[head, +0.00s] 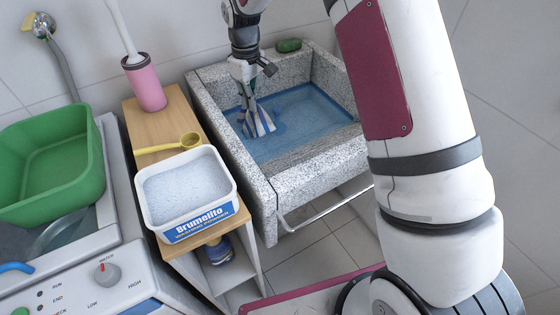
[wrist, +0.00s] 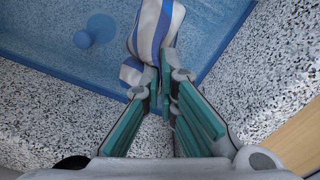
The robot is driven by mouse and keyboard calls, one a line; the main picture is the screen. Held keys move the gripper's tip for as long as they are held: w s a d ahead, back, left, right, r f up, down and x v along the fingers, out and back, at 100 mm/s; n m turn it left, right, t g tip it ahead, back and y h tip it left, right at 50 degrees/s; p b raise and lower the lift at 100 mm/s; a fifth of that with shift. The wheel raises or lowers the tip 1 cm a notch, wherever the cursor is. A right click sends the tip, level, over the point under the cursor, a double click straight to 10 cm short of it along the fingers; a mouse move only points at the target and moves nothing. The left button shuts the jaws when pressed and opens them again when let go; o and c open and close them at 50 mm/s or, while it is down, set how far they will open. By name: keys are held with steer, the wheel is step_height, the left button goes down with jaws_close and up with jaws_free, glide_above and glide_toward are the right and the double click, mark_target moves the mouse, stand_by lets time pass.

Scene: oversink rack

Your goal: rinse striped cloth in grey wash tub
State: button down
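The grey wash tub (head: 318,166) is a speckled stone basin with blue water (head: 300,118) in it. My gripper (head: 247,96) points down over the left part of the tub. It is shut on the blue-and-white striped cloth (head: 261,124), which hangs below the fingers. In the wrist view the cloth (wrist: 158,30) is pinched between the teal-padded fingertips (wrist: 164,86). The cloth's lower end is at the water; how deep it reaches I cannot tell. The tub's speckled wall (wrist: 60,108) runs close beside the fingers.
Left of the tub, a wooden-topped stand (head: 165,112) holds a white Brumelito powder box (head: 187,193), a yellow scoop (head: 185,142) and a pink brush holder (head: 147,86). A green basin (head: 50,165) is further left. A green bar (head: 289,45) lies on the tub's back rim.

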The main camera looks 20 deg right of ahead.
step_height(320, 180, down, 8)
steer(key=b, duration=0.3)
steer(key=shift+f+b, duration=0.25)
steer(key=shift+b, duration=0.1)
steer(key=shift+r, duration=0.15)
stand_by(0.6)
steer(key=shift+r+p, duration=0.8)
steer(key=shift+r, duration=0.6)
steer(key=shift+f, duration=0.1)
step_height(320, 180, down, 3)
steer(key=shift+r+b, duration=0.1)
steer(key=shift+b, duration=0.6)
stand_by(0.5)
step_height(320, 180, up, 28)
steer(key=p, duration=1.1)
steer(key=shift+r, duration=0.2)
stand_by(1.8)
